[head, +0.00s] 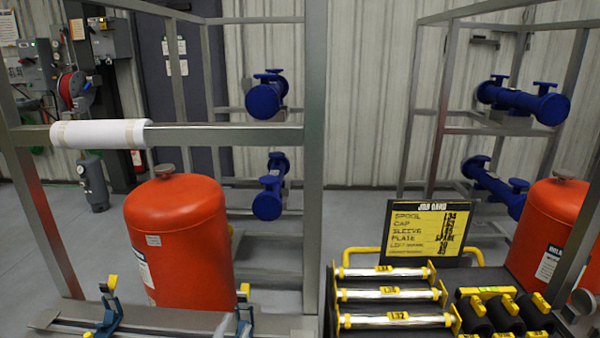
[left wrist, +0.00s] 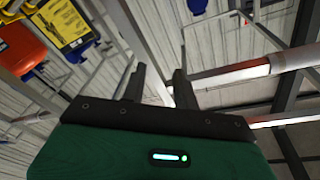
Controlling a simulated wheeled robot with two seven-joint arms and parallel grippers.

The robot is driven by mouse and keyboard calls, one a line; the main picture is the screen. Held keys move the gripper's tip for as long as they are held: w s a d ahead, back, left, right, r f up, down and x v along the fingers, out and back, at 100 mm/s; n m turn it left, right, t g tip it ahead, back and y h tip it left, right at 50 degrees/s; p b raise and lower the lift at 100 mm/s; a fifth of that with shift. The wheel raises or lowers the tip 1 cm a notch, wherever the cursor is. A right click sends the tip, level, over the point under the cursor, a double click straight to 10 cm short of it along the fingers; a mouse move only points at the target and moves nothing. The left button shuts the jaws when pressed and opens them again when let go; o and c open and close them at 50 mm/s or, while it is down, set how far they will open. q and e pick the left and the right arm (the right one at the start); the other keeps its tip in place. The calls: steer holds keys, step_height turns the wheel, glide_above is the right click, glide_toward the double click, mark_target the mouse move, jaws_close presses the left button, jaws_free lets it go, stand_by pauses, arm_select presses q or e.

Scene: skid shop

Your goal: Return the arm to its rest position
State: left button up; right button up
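My left gripper (left wrist: 158,82) shows in the left wrist view. Its two dark fingers stand apart with a gap between them, and I see nothing held there. Behind it are grey frame bars and corrugated wall, and the fingers seem clear of them. I cannot make out the left gripper for sure in the head view. My right gripper is in neither view.
A white sleeve (head: 100,134) wraps the grey crossbar; a pale wrap shows at right in the wrist view (left wrist: 295,57). Red tanks (head: 180,240) stand left and right. Spools (head: 388,294) and a job card (head: 430,232) are at lower right. Blue clamps (head: 110,312) sit below.

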arm_select(q)
steer(key=s+a+f+n+g+y, duration=0.4)
steer(key=a+f, duration=0.2)
steer(key=f, duration=0.2)
steer(key=s+a+f+n+g, duration=0.2)
steer(key=s+f+g, duration=0.4)
steer(key=s, duration=0.5)
steer(key=s+a+f+n+g, duration=0.1)
steer(key=s+a+f+g, duration=0.1)
steer(key=s+f+g, duration=0.6)
step_height(320, 180, down, 30)
steer(key=s+t, duration=0.2)
steer(key=s, duration=0.1)
steer(key=s+a+f, duration=0.1)
steer(key=s+f, duration=0.8)
steer(key=s+a+f+g, duration=0.1)
steer(key=s+a+f, duration=0.1)
steer(key=s+f, duration=0.7)
steer(key=shift+s+a+f+g, duration=0.3)
steer(key=shift+s+f, duration=0.05)
steer(key=shift+f, duration=0.15)
